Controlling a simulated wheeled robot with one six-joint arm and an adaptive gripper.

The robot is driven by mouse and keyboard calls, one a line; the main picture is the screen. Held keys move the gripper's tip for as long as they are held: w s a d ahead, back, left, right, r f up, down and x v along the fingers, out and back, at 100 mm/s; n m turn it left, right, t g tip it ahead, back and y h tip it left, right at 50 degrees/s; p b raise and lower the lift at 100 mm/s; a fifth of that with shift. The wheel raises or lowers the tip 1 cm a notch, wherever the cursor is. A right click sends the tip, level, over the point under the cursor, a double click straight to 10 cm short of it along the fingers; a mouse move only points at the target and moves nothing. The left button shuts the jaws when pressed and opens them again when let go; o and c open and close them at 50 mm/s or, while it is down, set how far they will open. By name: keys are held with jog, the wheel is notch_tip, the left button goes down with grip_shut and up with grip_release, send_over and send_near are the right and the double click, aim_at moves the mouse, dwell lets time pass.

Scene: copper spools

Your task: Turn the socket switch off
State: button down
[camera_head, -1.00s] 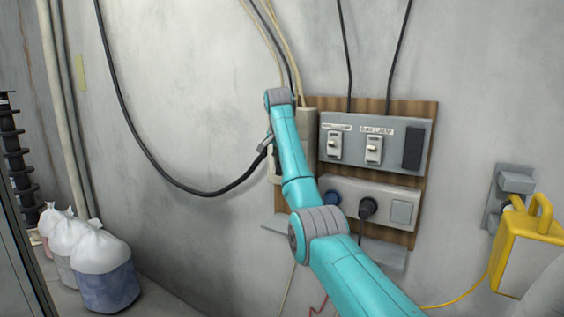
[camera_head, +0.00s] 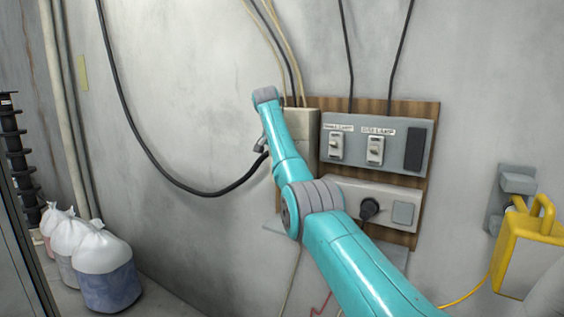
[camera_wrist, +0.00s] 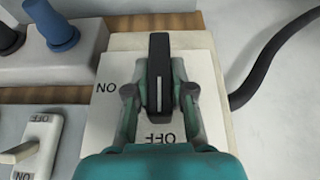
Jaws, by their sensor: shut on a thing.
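A black switch handle (camera_wrist: 159,60) with a white stripe stands on a pale square plate (camera_wrist: 205,78) in the wrist view. ON is printed at the plate's left and OFF at its bottom, both upside down. The handle lies straight up and down in this view, and its stripe points toward OFF. My gripper (camera_wrist: 159,92) is shut on the handle, one finger on each side. In the head view the beige switch box (camera_head: 308,128) shows behind my arm. The handle cannot be made out there.
A grey panel with two labelled toggle switches (camera_head: 375,150) is mounted on the wooden board (camera_head: 428,190). A socket strip (camera_head: 345,190) with a black plug (camera_head: 369,209) is below it. A thick black cable (camera_head: 215,191) hangs at the left. A yellow box (camera_head: 528,250) is at the right.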

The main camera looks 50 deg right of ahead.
jog(key=shift+f, duration=0.1)
jog(key=c, duration=1)
grip_release()
jog(key=v, duration=1.2)
jog(key=shift+d, duration=0.1)
